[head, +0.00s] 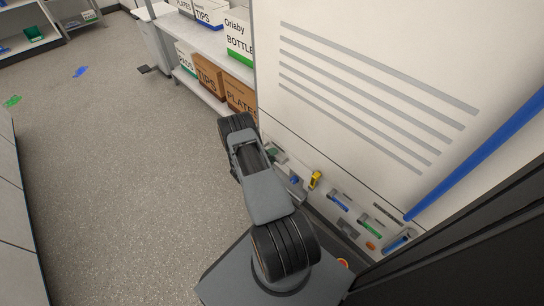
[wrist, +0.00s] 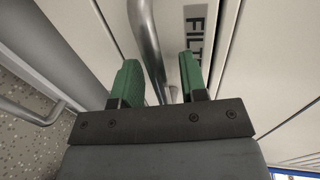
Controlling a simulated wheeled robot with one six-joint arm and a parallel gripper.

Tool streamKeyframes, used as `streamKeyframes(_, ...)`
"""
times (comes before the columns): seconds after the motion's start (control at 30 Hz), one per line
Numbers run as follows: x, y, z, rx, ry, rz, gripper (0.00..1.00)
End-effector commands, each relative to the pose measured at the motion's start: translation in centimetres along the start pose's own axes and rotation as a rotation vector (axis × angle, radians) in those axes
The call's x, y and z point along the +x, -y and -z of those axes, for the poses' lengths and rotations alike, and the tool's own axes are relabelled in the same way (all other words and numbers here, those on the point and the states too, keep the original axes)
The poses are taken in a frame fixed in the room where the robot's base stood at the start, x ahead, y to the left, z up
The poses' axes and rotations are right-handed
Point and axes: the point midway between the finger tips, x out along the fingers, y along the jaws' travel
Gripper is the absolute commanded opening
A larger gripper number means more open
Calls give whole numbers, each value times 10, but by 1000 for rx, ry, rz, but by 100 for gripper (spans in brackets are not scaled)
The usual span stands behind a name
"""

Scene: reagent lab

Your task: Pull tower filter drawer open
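The filter drawer shows in the wrist view as a pale front with a label reading "FILT" (wrist: 194,35), the rest of the word cut off or hidden. A grey metal bar handle (wrist: 146,45) runs down in front of it. My gripper (wrist: 160,75) has two green fingers spread apart, one on each side of the bar. The bar passes between the fingers, and gaps show on both sides of it. The handle's lower end is hidden behind the gripper body. In the head view my arm covers the gripper and I cannot make out the drawer.
Another bar handle (wrist: 30,113) is at the lower left of the wrist view. In the head view, a large white panel (head: 350,70) with grey slots stands at right. A shelf (head: 205,90) with labelled boxes is behind. The speckled floor (head: 110,170) at left is mostly clear.

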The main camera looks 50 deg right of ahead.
Motion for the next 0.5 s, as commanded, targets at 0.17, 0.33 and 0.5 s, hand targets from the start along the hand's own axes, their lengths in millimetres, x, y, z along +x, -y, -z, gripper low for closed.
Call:
streamKeyframes(0.17,0,0,0,0,0,0,26)
streamKeyframes(0.33,0,0,0,0,0,0,10)
streamKeyframes(0.5,0,0,0,0,0,0,0)
